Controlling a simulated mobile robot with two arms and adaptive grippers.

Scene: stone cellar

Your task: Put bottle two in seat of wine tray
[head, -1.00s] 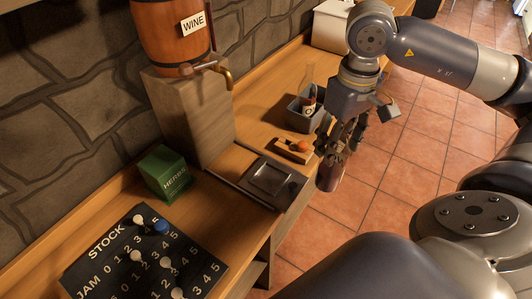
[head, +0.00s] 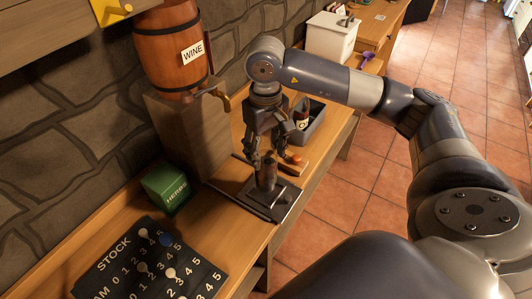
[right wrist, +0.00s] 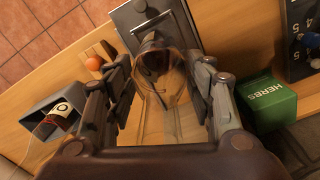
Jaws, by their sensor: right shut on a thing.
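My right gripper (head: 262,160) is shut on a dark glass bottle (head: 268,172) and holds it roughly upright. The bottle's lower end is over the dark square tray (head: 279,208) on the counter; I cannot tell whether it touches. In the right wrist view the amber, see-through bottle (right wrist: 160,82) is between the fingers (right wrist: 162,75), with the tray's grey plate (right wrist: 185,28) beyond it. Another bottle (head: 302,112) with a light label stands in a grey crate (head: 316,130); it also shows in the right wrist view (right wrist: 62,108). My left gripper is out of view.
A wooden holder with an orange-red ball (head: 295,159) lies near the tray. A wine barrel (head: 172,50) stands on a block at the wall. A green herbs box (head: 166,187) and a stock board with pegs (head: 120,265) are nearer. The tiled floor is clear.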

